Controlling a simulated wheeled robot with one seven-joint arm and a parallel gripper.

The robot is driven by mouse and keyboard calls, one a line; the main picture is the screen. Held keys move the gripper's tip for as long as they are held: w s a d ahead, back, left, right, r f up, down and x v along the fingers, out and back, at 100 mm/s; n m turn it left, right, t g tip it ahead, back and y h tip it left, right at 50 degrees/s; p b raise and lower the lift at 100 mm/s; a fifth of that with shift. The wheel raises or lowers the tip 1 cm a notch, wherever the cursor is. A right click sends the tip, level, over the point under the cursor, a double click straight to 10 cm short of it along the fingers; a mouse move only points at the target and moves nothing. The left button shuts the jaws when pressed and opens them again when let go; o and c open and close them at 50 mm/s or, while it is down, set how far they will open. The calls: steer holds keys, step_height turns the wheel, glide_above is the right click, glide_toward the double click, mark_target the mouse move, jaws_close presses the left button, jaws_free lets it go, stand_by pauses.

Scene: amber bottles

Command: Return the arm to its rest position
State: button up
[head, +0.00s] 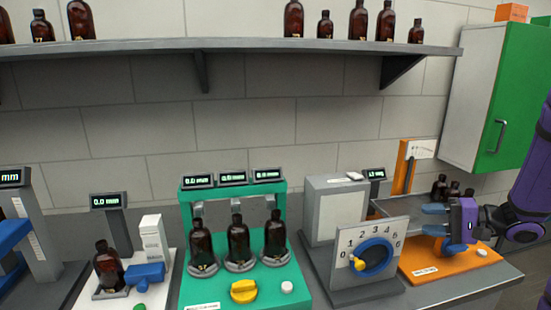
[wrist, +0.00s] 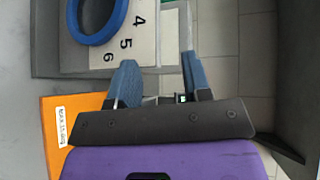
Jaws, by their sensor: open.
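My purple arm reaches in from the right edge of the head view. My gripper (head: 434,218) is at the right over the orange base plate (head: 416,264), with its blue fingers pointing left. In the wrist view my gripper (wrist: 160,82) shows two blue fingers spread apart with nothing between them. The white dial panel with numbers (head: 342,249) and its blue ring (head: 374,258) stand left of my gripper. The dial panel also shows in the wrist view (wrist: 140,48), beyond the fingers.
A green station (head: 188,285) holds amber bottles (head: 238,240) under small displays. Another amber bottle (head: 108,266) stands at the left. A shelf (head: 250,46) with several bottles runs above. A green-doored cabinet (head: 515,95) hangs at the right. Small dark bottles (head: 439,188) stand behind my gripper.

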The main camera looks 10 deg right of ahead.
steer(key=s+a+r+n+g+h, duration=0.45)
steer(key=s+a+r+g, duration=0.4)
steer(key=a, duration=0.45)
steer(key=s+a+r+n+t+h, duration=0.1)
steer(key=s+r+n+t+h, duration=0.2)
steer(key=s+r+t+h, duration=0.2)
steer(key=shift+s+a+r+h, duration=0.15)
steer(key=shift+s+r+h, duration=1.5)
steer(key=shift+s, duration=1.4)
steer(key=shift+a+f+n, duration=0.1)
steer(key=shift+n, duration=0.15)
